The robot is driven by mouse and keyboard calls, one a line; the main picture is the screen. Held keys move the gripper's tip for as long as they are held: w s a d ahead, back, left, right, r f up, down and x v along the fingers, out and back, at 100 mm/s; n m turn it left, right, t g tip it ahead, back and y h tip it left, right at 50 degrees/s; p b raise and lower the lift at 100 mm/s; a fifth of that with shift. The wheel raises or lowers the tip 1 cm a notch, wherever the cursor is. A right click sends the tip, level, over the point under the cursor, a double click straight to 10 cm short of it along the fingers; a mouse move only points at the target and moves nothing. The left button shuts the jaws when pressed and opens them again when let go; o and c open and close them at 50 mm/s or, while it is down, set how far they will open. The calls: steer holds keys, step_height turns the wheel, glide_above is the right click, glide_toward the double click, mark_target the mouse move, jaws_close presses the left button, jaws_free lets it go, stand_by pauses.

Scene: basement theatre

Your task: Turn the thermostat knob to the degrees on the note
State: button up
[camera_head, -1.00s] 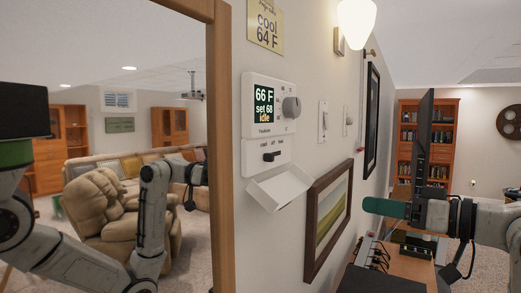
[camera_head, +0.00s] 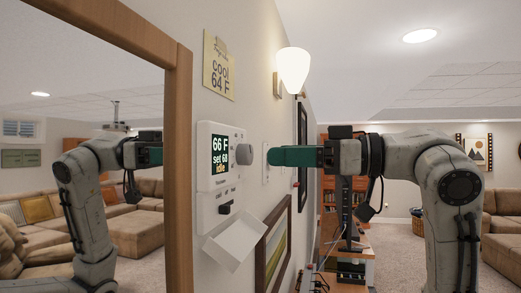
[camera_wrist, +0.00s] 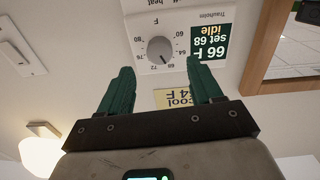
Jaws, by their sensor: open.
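The white thermostat (camera_head: 208,183) is on the wall; its screen (camera_head: 220,156) reads 66 F, set 68, idle. Its grey round knob (camera_head: 245,156) sticks out at the right. A yellow note (camera_head: 219,66) above reads "cool 64 F". A dark slide switch (camera_head: 225,208) sits below the screen. My gripper (camera_head: 272,156) has its green fingers pointing at the knob, just short of it. In the upside-down wrist view, the open, empty fingers (camera_wrist: 160,68) lie to either side of the knob's line, and the knob (camera_wrist: 159,49) shows between and beyond their tips, within its degree dial.
An opened white flap (camera_head: 235,243) juts out below the thermostat. A lit wall lamp (camera_head: 293,70) and a framed picture (camera_head: 273,245) are nearby on the same wall. A wood-framed mirror (camera_head: 180,150) stands left of the thermostat. Wall switches (camera_wrist: 18,52) show in the wrist view.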

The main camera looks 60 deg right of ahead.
mark_target(251, 155)
steer(key=shift+p+x, duration=0.4)
steer(key=shift+x, duration=2.05)
steer(key=shift+c, duration=0.5)
steer(key=c, duration=1)
steer(key=shift+o, duration=0.2)
steer(key=shift+f, duration=0.1)
steer(key=n+b, duration=0.3)
steer(key=n, duration=0.1)
steer(key=shift+f+n+b, duration=0.1)
steer(key=shift+n+b, duration=0.2)
steer(key=shift+b, duration=0.05)
steer(key=n+b, duration=0.2)
steer(key=n, duration=0.2)
steer(key=shift+n+b, duration=0.3)
steer(key=shift+n, duration=0.1)
